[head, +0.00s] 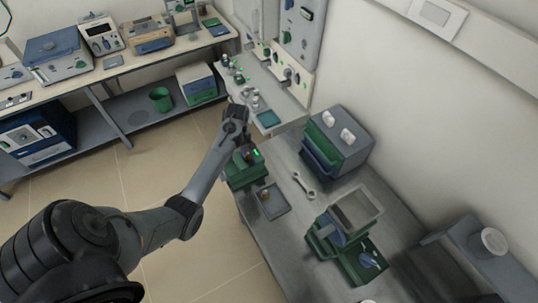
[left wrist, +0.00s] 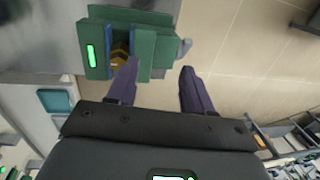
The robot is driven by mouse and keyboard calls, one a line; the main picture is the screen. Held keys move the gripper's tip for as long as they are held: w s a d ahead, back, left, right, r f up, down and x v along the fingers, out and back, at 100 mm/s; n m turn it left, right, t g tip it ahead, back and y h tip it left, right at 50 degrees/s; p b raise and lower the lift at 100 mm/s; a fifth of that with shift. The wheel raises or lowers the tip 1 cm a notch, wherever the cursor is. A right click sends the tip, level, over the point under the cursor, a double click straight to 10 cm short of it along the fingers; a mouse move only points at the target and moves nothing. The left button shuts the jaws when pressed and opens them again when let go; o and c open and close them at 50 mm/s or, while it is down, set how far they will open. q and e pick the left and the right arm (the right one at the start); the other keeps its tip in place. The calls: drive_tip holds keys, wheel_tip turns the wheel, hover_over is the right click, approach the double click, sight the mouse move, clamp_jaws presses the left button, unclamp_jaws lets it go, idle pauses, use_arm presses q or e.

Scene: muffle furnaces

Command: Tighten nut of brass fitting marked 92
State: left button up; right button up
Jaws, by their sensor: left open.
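A brass fitting (left wrist: 120,54) sits in the gap of a green vise-like holder (left wrist: 154,50) with a lit green display. The holder also shows in the head view (head: 236,177), on the near left edge of the grey bench. No number is readable on the fitting. My left gripper (left wrist: 160,66) is open and empty, its two dark fingers apart. One fingertip appears close to the fitting in the picture; I cannot tell the height gap. In the head view my left gripper (head: 236,122) is just beyond the holder. My right gripper is not in view.
A wrench (head: 304,185) lies on the bench. A small grey tray (head: 275,208) holds a small brass-coloured part. A blue-grey box unit (head: 343,150) and a green machine with a square hopper (head: 337,232) stand further right. Valves and fittings fill the panel bench behind.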

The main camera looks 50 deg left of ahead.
use_arm(q)
drive_tip(key=w+a+r+t, duration=0.1)
drive_tip(key=w+r+t, duration=0.1)
drive_tip(key=w+r, duration=0.25)
drive_tip(key=f, duration=0.7)
drive_tip(key=f+b, duration=0.1)
drive_tip(key=f, duration=0.2)
drive_tip(key=shift+w+a+f, duration=0.15)
drive_tip(key=shift+w+f, duration=0.2)
drive_tip(key=shift+c, duration=0.3)
clamp_jaws()
